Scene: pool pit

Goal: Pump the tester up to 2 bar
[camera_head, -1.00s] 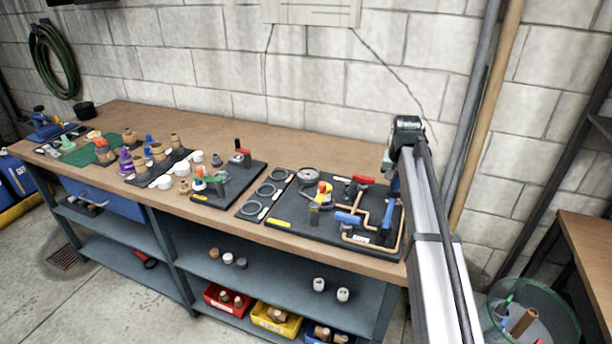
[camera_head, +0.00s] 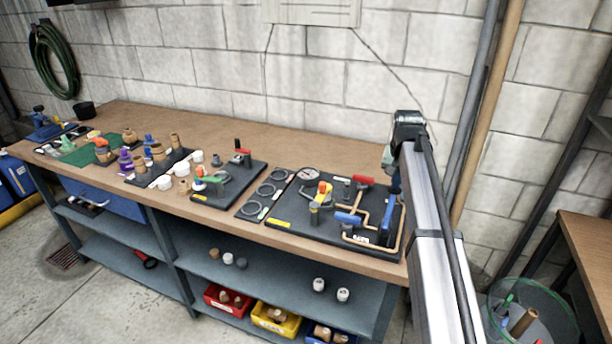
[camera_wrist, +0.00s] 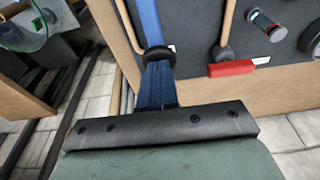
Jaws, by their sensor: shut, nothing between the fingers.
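The gauge reading is too small to tell. A long blue bar (camera_head: 388,222) lies along its right side; it also shows in the wrist view (camera_wrist: 148,22), ending near a black round part (camera_wrist: 155,53). My gripper (camera_head: 394,184) is over that side. In the wrist view my blue fingers (camera_wrist: 157,72) are shut together beside the black part; I cannot tell whether they touch it.
Flat rings (camera_head: 263,190) and another fitting board (camera_head: 232,182) lie left of the tester. The bare bench behind (camera_head: 300,145) is clear.

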